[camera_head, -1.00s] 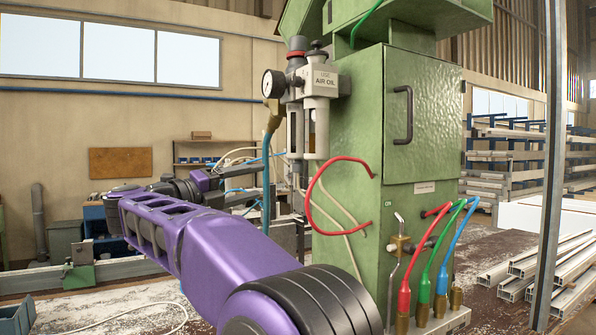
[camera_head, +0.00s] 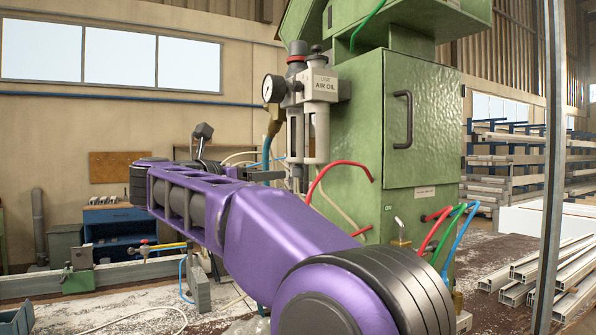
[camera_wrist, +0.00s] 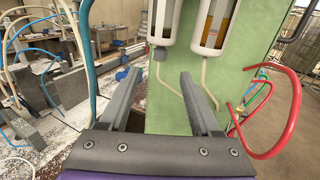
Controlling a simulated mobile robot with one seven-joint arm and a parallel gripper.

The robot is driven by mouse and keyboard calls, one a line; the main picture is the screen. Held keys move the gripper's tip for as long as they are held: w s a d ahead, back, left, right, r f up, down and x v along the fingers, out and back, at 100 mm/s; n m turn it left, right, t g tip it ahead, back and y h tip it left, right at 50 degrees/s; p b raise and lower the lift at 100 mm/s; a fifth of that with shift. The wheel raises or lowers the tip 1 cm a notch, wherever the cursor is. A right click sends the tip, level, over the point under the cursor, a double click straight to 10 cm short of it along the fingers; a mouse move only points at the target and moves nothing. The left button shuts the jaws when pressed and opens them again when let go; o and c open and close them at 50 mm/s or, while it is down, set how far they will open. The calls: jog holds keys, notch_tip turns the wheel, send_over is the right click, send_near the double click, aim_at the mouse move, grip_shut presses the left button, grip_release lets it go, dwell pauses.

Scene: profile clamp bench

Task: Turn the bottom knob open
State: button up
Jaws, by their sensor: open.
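The air unit (camera_head: 305,100) with its pressure gauge hangs on the left side of the green machine cabinet. Its two clear-fronted bowls show in the wrist view, the left bowl (camera_wrist: 165,20) and the right bowl (camera_wrist: 214,22). A small grey knob (camera_wrist: 160,54) sits under the left bowl, with a pale hose running down from there. My gripper (camera_wrist: 160,75) is open and empty, its two fingers pointing at the cabinet. The knob appears between and beyond the fingertips, apart from them.
A red hose (camera_wrist: 294,105) loops out from the cabinet to the right of my fingers. A blue-green hose (camera_wrist: 86,50) hangs close on the left. The green cabinet wall (camera_wrist: 165,108) stands behind the knob. Aluminium profiles (camera_head: 540,270) lie at the right.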

aim_at(294, 172)
jog(key=p+x, duration=0.1)
jog(key=x, duration=1)
jog(key=shift+w+d+p, duration=0.2)
jog(key=shift+w+p, duration=0.1)
jog(key=shift+p, duration=0.1)
jog(key=shift+c, duration=0.2)
grip_shut()
